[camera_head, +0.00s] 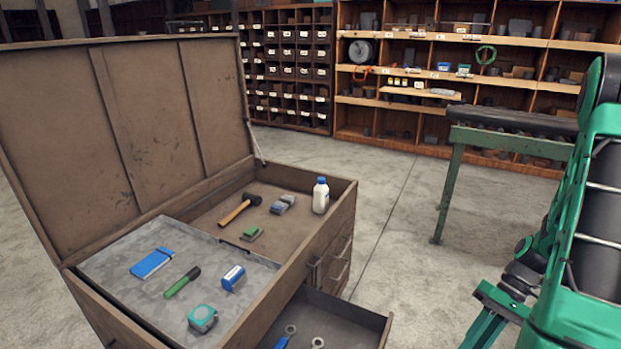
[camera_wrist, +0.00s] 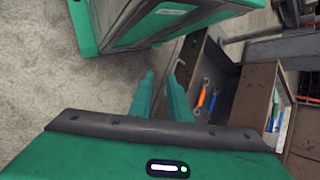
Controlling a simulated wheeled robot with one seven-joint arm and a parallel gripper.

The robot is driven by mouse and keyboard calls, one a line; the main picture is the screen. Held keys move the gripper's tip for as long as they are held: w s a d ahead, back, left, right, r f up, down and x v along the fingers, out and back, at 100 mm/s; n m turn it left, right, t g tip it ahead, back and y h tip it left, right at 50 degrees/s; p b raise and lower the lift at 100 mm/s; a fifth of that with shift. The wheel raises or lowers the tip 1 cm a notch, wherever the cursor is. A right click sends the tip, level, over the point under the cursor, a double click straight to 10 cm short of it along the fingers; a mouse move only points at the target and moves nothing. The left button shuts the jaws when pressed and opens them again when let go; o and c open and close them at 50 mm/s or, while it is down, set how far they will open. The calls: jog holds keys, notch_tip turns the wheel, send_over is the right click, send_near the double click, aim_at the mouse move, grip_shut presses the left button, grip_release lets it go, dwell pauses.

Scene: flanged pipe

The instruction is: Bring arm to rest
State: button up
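My arm shows at the right edge of the head view, folded close in front of the camera. My gripper is partly in view at its lower right. In the wrist view, the two green fingers of my gripper (camera_wrist: 163,88) stand apart with an empty gap between them. They point toward the floor beside an open drawer (camera_wrist: 222,88). No object is held. The fingertips are cut off by the lower edge of the head view.
A brown tool chest (camera_head: 347,205) with its lid raised stands at left, holding several tools. Its lower drawer (camera_head: 345,306) is pulled out, with wrenches inside. A green-legged roller stand (camera_head: 450,185) is behind my arm. Shelves line the back. Floor between is clear.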

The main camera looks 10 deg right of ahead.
jog(key=s+a+r+m+t+h, duration=0.1)
jog(key=s+a+r+h, duration=0.1)
jog(key=r, duration=0.9)
jog(key=s+a+r+m+t+h, duration=0.2)
jog(key=s+r+h, duration=0.3)
jog(key=r, duration=0.5)
jog(key=shift+s+a+r, duration=0.15)
jog(key=shift+a+r, duration=0.1)
jog(key=shift+r, duration=0.15)
